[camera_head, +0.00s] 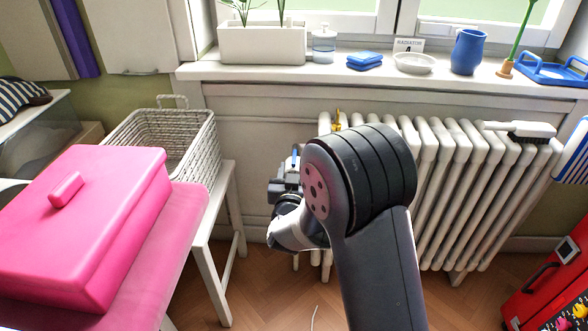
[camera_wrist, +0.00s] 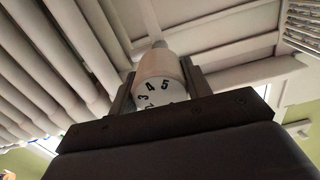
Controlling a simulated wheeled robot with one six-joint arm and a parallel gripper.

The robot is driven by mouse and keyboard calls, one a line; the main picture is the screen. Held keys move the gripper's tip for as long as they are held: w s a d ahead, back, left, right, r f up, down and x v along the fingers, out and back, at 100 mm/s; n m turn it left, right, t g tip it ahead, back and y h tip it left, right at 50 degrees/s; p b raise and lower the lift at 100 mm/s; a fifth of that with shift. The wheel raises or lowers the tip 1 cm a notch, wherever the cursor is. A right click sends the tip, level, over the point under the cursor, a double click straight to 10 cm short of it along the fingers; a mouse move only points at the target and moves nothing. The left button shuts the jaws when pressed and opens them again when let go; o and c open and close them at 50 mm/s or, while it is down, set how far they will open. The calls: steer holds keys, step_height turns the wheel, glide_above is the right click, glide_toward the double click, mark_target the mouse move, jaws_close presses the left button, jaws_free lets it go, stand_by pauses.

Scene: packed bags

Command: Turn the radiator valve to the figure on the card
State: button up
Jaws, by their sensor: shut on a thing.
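The card (camera_head: 408,46) stands on the windowsill. It reads RADIATOR with a figure below that looks like 4. The white valve knob (camera_wrist: 160,68) shows in the wrist view, with the figures 5, 4, 3 and part of another on its end. My gripper (camera_wrist: 162,86) is shut on the knob, one finger on each side. In the head view my gripper (camera_head: 285,187) is at the left end of the radiator (camera_head: 470,190), and my arm hides the knob there. I cannot tell which figure is at the valve's mark.
A brush (camera_head: 520,130) lies on the radiator's right end. The sill holds a planter (camera_head: 262,45), a jar (camera_head: 323,46), blue cloths (camera_head: 365,61), a dish (camera_head: 414,63) and a blue jug (camera_head: 467,52). A wicker basket (camera_head: 205,135) and pink box (camera_head: 90,220) stand left.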

steer(key=n+p, duration=0.1)
steer(key=n, duration=0.3)
steer(key=shift+r+n+p, duration=0.1)
steer(key=shift+n+p, duration=0.2)
steer(key=shift+p, duration=0.05)
steer(key=n+p, duration=0.1)
steer(key=n, duration=0.2)
steer(key=shift+n, duration=0.4)
steer(key=n+p, duration=0.2)
steer(key=n, duration=0.2)
steer(key=n+p, duration=0.2)
steer(key=n, duration=0.2)
steer(key=n+p, duration=0.1)
steer(key=n, duration=0.3)
steer(key=shift+n+p, duration=0.3)
steer(key=shift+p, duration=0.05)
steer(key=n+p, duration=0.1)
steer(key=n, duration=0.2)
steer(key=shift+n, duration=0.3)
steer(key=n+p, duration=0.2)
steer(key=n, duration=0.2)
steer(key=shift+n+p, duration=0.55)
steer(key=shift+n, duration=1.55)
